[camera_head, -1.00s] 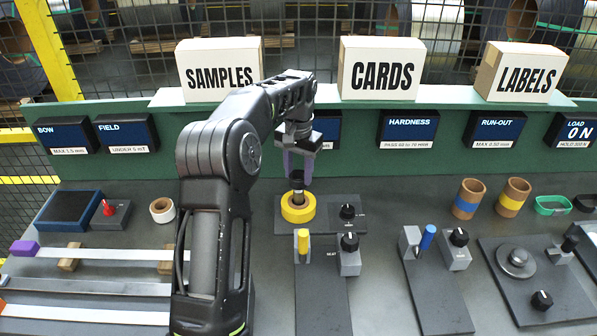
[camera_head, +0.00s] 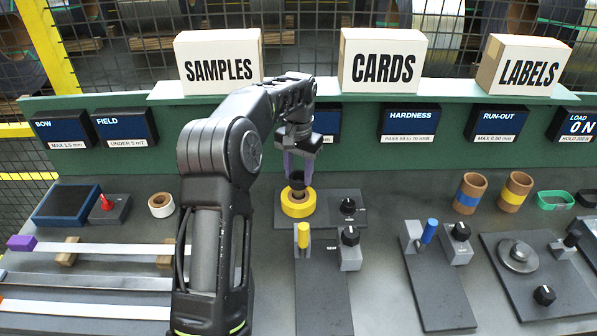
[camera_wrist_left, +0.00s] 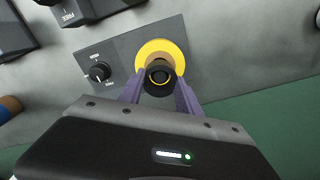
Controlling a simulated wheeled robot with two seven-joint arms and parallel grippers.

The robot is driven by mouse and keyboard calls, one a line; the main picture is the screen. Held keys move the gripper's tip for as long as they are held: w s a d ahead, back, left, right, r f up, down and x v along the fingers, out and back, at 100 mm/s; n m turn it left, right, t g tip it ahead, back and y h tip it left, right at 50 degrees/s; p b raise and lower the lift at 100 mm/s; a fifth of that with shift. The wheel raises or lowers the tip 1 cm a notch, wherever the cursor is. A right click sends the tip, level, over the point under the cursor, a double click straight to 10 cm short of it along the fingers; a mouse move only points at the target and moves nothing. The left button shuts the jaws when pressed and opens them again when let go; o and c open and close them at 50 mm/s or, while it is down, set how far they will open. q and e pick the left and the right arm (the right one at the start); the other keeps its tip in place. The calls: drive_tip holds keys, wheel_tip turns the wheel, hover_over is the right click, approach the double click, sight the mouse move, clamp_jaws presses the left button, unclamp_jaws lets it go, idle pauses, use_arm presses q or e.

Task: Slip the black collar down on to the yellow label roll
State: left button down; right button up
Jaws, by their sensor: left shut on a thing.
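The yellow label roll (camera_head: 298,208) stands on a dark grey plate (camera_head: 345,210) in the middle of the bench. My left gripper (camera_head: 298,172) is above it, its purple fingers shut on the black collar (camera_head: 297,179). In the left wrist view the collar (camera_wrist_left: 157,80) sits between the fingertips (camera_wrist_left: 158,88) and overlaps the near part of the yellow roll (camera_wrist_left: 152,46). I cannot tell whether the collar touches the roll. My right gripper is not in view.
A black knob (camera_head: 348,205) is on the same plate, right of the roll. In front stand a yellow peg (camera_head: 303,235) and another knob (camera_head: 350,236). A white tape roll (camera_head: 161,204) lies to the left. Gauge displays (camera_head: 408,122) line the green back panel.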

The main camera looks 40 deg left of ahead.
sight(299, 182)
use_arm(q)
drive_tip(key=shift+f+b, duration=1.15)
drive_tip(key=shift+f, duration=0.9)
drive_tip(key=c, duration=0.7)
unclamp_jaws()
drive_tip(key=shift+c, duration=0.2)
drive_tip(key=shift+r, duration=0.25)
wheel_tip(299, 182, up, 4)
drive_tip(key=shift+f+b, duration=0.1)
drive_tip(key=shift+b, duration=0.3)
wheel_tip(299, 182, up, 4)
drive_tip(key=shift+f+p, duration=0.15)
drive_tip(key=shift+p, duration=0.5)
